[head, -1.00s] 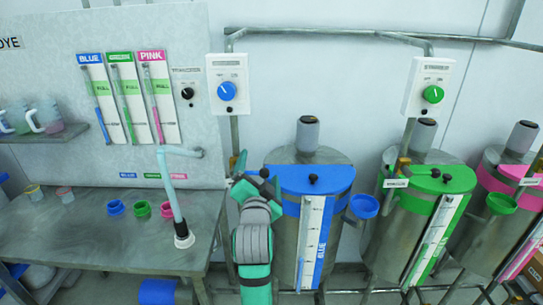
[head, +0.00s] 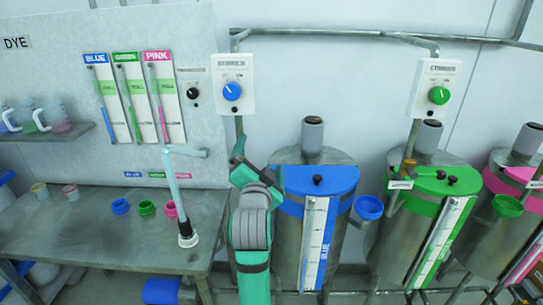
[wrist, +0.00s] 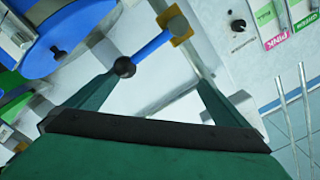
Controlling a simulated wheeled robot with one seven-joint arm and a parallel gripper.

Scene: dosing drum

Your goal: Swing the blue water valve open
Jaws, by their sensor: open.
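The blue water valve shows in the wrist view as a blue lever (wrist: 153,46) with a black ball knob at its near end and a brass-coloured body (wrist: 180,27) at its far end. My gripper (wrist: 158,82) is open. Its left finger reaches right up to the black knob; I cannot tell if they touch. The right finger is apart from the lever, with open space between the fingers. In the head view my gripper (head: 254,167) is at the left edge of the blue drum (head: 289,240) and hides the valve.
A blue-dial control box (head: 233,85) hangs on the wall above. A metal bench (head: 100,235) with a bent pale tube (head: 175,195) stands left. A blue funnel cup (head: 369,207) and a green-topped drum (head: 439,187) are to the right.

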